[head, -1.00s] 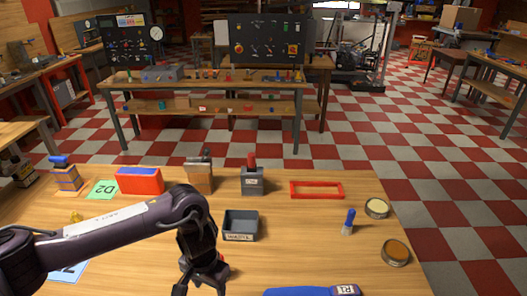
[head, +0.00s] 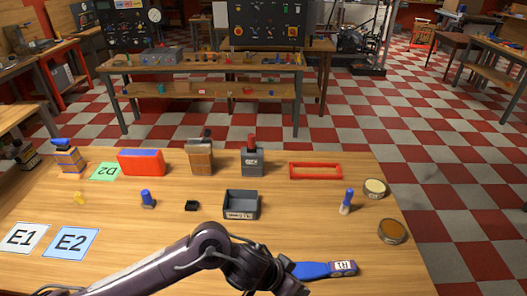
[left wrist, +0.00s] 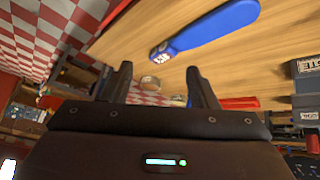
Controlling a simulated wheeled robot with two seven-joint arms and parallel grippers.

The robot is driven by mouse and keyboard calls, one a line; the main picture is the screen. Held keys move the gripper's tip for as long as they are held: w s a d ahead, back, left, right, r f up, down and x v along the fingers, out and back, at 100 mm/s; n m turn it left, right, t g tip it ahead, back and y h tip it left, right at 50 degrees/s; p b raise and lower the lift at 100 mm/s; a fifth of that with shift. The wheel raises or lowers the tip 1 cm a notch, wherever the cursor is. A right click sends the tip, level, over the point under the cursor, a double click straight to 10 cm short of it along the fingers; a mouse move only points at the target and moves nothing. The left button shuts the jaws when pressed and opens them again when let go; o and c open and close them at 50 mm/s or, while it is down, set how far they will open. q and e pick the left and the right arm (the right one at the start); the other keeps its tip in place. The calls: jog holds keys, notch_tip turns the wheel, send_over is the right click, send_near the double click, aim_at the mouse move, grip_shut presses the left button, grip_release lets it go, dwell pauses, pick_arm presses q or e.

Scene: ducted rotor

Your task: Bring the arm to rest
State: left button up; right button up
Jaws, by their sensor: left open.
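My left arm comes in from the lower left of the head view. Its gripper (head: 285,284) is low at the front middle, partly cut by the bottom edge. In the left wrist view the two dark fingers (left wrist: 160,78) stand apart with nothing between them. A blue tool with a labelled end (head: 316,270) lies on the wooden table (head: 120,215) just right of the gripper. It also shows in the left wrist view (left wrist: 213,28), beyond the fingers. My right gripper is not in view.
A grey open bin (head: 241,206), a red frame (head: 315,170), round tins (head: 375,188) and a blue-handled brush (head: 347,200) are on the table. A red box (head: 141,162) and grey box (head: 252,160) stand behind. Cards E1 (head: 22,238) and E2 (head: 71,242) lie left.

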pick_arm(q)
notch_tip(320, 180, up, 5)
jog(key=d+t+h, duration=0.2)
jog(key=d, duration=0.1)
jog(key=w+a+r+n+t+y, duration=0.1)
jog(key=a+r+n+t+y, duration=0.2)
jog(key=a, duration=0.6)
jog(key=s+a+f+n+g+y, duration=0.25)
jog(key=s+a, duration=0.25)
jog(key=a, duration=0.5)
jog(key=s+a+f+n+g+y, duration=0.2)
jog(key=s+a+f+y, duration=0.15)
jog(key=s+a, duration=0.45)
notch_tip(320, 180, down, 34)
jog(key=a+g+h+b, duration=0.1)
jog(key=a+b, duration=0.1)
jog(key=b, duration=0.2)
jog(key=s+a+f+g+b, duration=0.1)
jog(key=s+a+f+b, duration=0.1)
jog(key=s+f, duration=1.7)
jog(key=shift+a+f, duration=0.75)
jog(key=shift+f, duration=0.15)
jog(key=shift+g, duration=0.25)
